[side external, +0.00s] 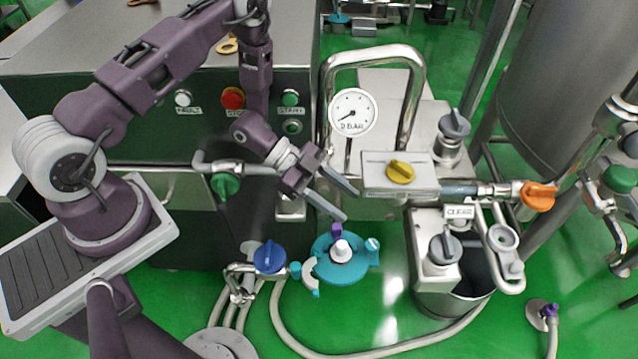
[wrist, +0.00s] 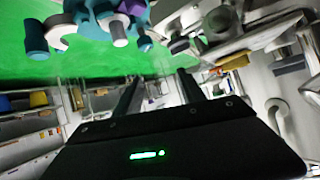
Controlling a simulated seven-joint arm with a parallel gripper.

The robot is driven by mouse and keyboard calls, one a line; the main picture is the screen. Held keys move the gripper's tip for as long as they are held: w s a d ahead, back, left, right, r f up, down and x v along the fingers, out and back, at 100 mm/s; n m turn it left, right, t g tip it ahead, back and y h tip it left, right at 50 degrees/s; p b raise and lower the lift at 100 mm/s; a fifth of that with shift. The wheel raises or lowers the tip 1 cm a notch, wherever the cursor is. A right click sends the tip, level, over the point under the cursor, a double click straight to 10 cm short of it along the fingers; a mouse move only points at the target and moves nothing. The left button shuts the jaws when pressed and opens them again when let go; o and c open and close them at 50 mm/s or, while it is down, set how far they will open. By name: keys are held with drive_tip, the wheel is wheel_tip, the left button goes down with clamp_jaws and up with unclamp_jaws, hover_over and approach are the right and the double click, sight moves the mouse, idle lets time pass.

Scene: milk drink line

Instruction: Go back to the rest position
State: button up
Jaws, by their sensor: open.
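My gripper (side external: 342,203) is open and empty in the side external view. Its two fingers are spread and point down to the right, above and near the teal round fitting with a white and purple centre (side external: 338,262). In the wrist view my gripper (wrist: 160,85) shows its two dark fingers apart with nothing between them. The teal fitting (wrist: 95,15) shows at the top of the wrist view, apart from the fingers. My arm is stretched out from its base at the left.
A pressure gauge (side external: 352,112) and bent steel pipe (side external: 415,62) stand just behind the gripper. A box with a yellow knob (side external: 400,171) is close at its right. A blue-handled valve (side external: 269,257) is below. A steel bucket (side external: 455,300) stands at lower right. Green floor (side external: 390,290) is partly clear.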

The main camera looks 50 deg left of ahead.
drive_tip(key=w+a+r+n+t+y, duration=0.2)
drive_tip(key=w+a+r+y, duration=0.25)
drive_tip(key=r, duration=0.45)
drive_tip(key=w+a+r+n+t+y, duration=0.2)
drive_tip(key=w+a+r+y, duration=0.25)
drive_tip(key=r, duration=0.35)
drive_tip(key=s+a+r+n+y, duration=0.35)
drive_tip(key=s+a+r, duration=0.2)
drive_tip(key=r, duration=0.45)
drive_tip(key=s+d+r+n+g, duration=0.1)
drive_tip(key=s+d+r+n, duration=0.1)
drive_tip(key=s, duration=1)
drive_tip(key=s+d+r+n+g+h, duration=0.1)
drive_tip(key=s+d+r+n, duration=0.2)
drive_tip(key=s, duration=1)
drive_tip(key=shift+s+n+g, duration=0.15)
drive_tip(key=shift+n+g, duration=0.25)
drive_tip(key=shift+n, duration=0.85)
